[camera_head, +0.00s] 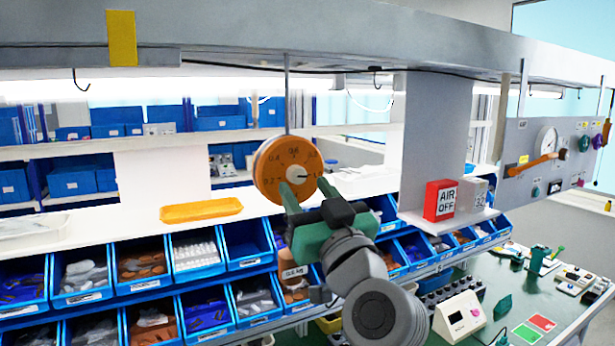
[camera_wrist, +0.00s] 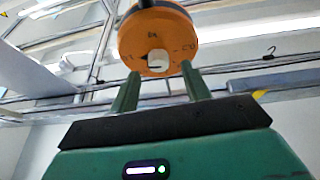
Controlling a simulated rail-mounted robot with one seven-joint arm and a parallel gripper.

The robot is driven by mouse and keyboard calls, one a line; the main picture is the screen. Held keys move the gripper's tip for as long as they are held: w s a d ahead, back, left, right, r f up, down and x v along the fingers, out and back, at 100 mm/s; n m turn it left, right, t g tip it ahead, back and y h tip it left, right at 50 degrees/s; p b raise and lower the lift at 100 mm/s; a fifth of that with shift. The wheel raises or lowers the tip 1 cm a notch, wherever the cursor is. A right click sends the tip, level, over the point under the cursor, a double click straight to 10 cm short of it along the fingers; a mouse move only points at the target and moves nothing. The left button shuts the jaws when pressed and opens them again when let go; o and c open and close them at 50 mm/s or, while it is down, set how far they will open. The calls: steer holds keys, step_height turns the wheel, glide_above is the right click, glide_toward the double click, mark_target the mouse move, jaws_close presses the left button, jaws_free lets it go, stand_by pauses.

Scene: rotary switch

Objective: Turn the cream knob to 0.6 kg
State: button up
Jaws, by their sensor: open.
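The cream knob (camera_head: 295,174) sits at the centre of a round orange dial (camera_head: 267,178) that hangs on a thin rod. The dial carries printed numbers, with 0.6 at the top. A short dark line shows at the knob's right side, toward the 1.0 label. My gripper (camera_head: 304,188) is open, its green fingers reaching up at the dial's lower face from the front. In the wrist view, the knob (camera_wrist: 158,60) shows above and between the two fingers (camera_wrist: 159,80), with nothing held. I cannot tell whether a fingertip touches the dial.
A grey overhead beam (camera_head: 380,45) runs above. Blue bins (camera_head: 140,265) with parts stand below, and a yellow tray (camera_head: 201,210) lies on the shelf. A red AIR OFF box (camera_head: 440,200) is at right. The space left of the dial looks free.

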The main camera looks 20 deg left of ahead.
steer(key=shift+x, duration=1)
steer(key=c, duration=1)
steer(key=shift+d+f, duration=0.1)
steer(key=shift+f+b, duration=0.1)
steer(key=shift+b, duration=0.2)
